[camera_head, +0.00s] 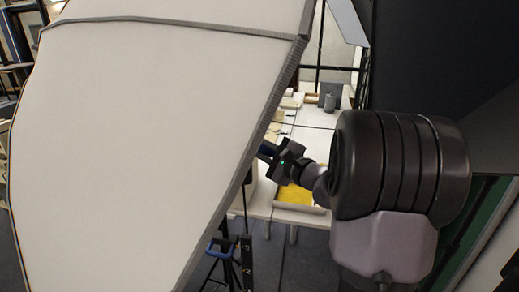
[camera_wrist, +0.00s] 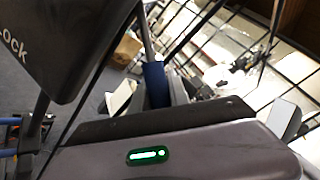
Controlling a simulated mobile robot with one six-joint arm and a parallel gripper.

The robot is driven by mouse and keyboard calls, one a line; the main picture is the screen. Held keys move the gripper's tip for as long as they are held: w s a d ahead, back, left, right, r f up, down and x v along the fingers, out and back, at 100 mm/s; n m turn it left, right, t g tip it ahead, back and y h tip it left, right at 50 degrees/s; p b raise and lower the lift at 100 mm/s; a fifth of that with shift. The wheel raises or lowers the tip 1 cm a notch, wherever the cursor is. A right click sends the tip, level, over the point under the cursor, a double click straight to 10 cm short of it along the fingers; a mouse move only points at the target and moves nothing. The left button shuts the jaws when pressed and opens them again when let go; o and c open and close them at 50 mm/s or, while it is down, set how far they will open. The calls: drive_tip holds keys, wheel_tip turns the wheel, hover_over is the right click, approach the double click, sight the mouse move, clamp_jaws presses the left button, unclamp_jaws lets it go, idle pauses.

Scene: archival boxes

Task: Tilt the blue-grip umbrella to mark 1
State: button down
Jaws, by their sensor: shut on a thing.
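The umbrella's large white canopy (camera_head: 150,130) fills the left half of the head view, tilted, with a grey edge strip. My gripper (camera_head: 272,153) is beside the canopy's right edge, its tip partly hidden behind it. In the wrist view a blue grip (camera_wrist: 155,84) on a thin shaft stands just beyond my gripper's housing. My gripper is shut, apparently on this blue grip; the contact itself is hidden. A black block with the word "Lock" (camera_wrist: 60,40) is at the upper left of the wrist view. I cannot make out mark 1.
A long pale table (camera_head: 312,141) with boxes and a yellow sheet (camera_head: 295,195) lies behind my arm. A black tripod stand with a blue part (camera_head: 221,245) is below the canopy. A large dark panel (camera_head: 430,60) takes up the right side.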

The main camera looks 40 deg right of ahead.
drive_tip(key=shift+s+d+r+n+g+b, duration=0.1)
drive_tip(key=shift+d+r+n+g+b, duration=0.15)
drive_tip(key=shift+r+n+b, duration=0.4)
drive_tip(key=shift+d+r+n+g+b, duration=0.2)
drive_tip(key=shift+r+n, duration=0.45)
drive_tip(key=shift+r, duration=0.45)
drive_tip(key=c, duration=1.3)
unclamp_jaws()
drive_tip(key=shift+o, duration=0.2)
drive_tip(key=s+d+r, duration=0.1)
drive_tip(key=s, duration=1.6)
drive_tip(key=shift+s+d+r+b, duration=0.15)
drive_tip(key=shift+s+r+b, duration=0.1)
drive_tip(key=shift+b, duration=0.15)
